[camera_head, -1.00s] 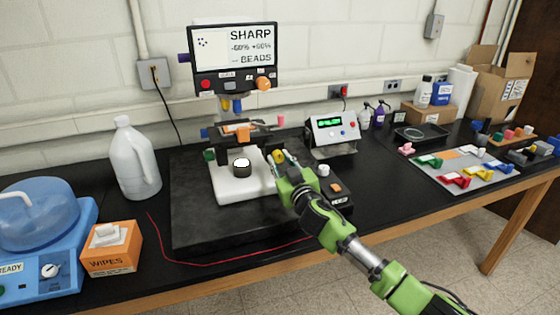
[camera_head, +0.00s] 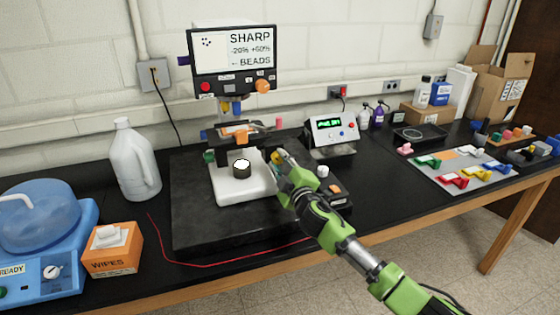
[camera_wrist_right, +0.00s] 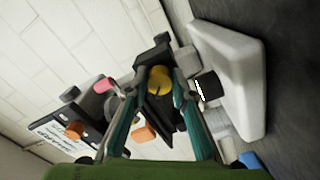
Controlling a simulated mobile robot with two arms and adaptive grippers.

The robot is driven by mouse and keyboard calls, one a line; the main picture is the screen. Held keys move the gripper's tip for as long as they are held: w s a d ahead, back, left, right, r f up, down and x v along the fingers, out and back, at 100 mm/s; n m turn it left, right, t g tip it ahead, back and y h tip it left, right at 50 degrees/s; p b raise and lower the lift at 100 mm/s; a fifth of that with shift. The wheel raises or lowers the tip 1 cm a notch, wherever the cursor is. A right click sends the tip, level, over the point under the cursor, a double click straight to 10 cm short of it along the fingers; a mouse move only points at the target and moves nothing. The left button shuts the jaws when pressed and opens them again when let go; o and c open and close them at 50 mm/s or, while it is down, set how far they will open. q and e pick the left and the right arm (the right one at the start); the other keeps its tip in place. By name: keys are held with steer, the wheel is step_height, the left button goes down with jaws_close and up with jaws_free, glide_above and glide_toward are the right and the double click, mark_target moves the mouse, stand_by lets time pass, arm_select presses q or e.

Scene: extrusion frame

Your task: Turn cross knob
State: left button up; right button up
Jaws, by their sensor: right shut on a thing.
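In the right wrist view a yellow round knob (camera_wrist_right: 160,79) with a dark mark sits between the two teal fingers of my right gripper (camera_wrist_right: 157,86). The gripper is shut on it. In the head view my right gripper (camera_head: 279,160) is at the right side of the white stage (camera_head: 228,186) and mostly hides the knob. A dark cylinder with a bright white top (camera_head: 242,168) stands on the stage. The screen (camera_head: 236,48) above reads "SHARP", "-20% +60%" and "BEADS" with a left-pointing arrow. My left gripper is not in view.
A small control box with a green display (camera_head: 332,132) stands right of the gripper. A white jug (camera_head: 134,165), an orange wipes box (camera_head: 112,252) and a blue bath (camera_head: 45,240) are at left. A grey tray of coloured parts (camera_head: 462,168) lies at right.

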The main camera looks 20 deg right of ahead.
steer(key=n+p, duration=0.1)
steer(key=n, duration=0.4)
stand_by(0.6)
steer(key=o, duration=1.1)
steer(key=shift+s, duration=0.15)
steer(key=s, duration=1.1)
steer(key=shift+s+d, duration=0.2)
steer(key=shift+s, duration=0.2)
